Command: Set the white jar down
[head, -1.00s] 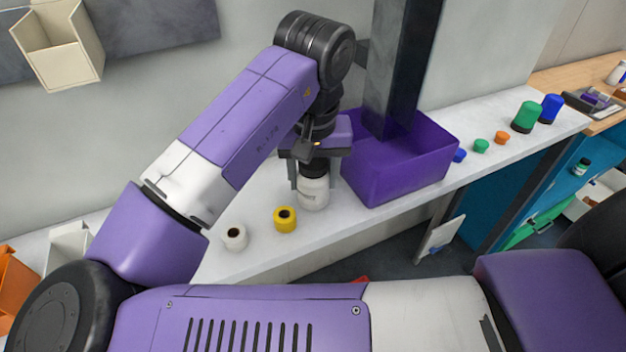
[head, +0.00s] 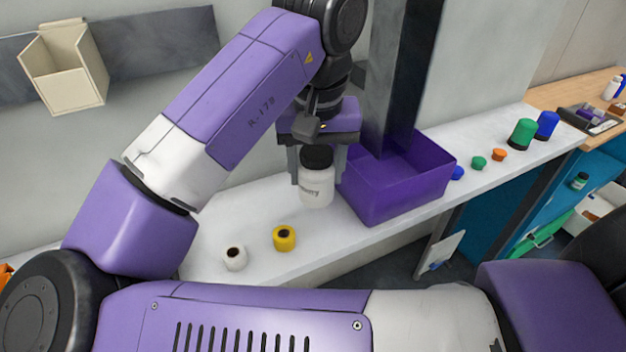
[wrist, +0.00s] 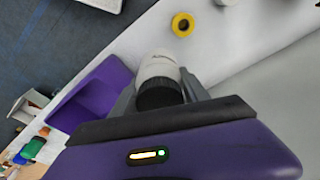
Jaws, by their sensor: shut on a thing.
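The white jar (head: 317,187) has a black lid and dark lettering and is upright. My gripper (head: 318,170) is shut on it, one finger on either side near the lid. In the head view the jar appears to be held above the white counter (head: 265,203), just left of the purple bin. In the wrist view the jar (wrist: 158,69) sits between the fingers of my gripper (wrist: 160,88), lid toward the camera. The exact gap under the jar is hard to tell.
The purple bin (head: 405,190) stands right beside the jar, with a dark post (head: 398,80) behind it. A yellow container (head: 284,238) and a small white one (head: 235,258) are on the counter to the left. Several coloured containers stand farther right, including a green one (head: 522,133).

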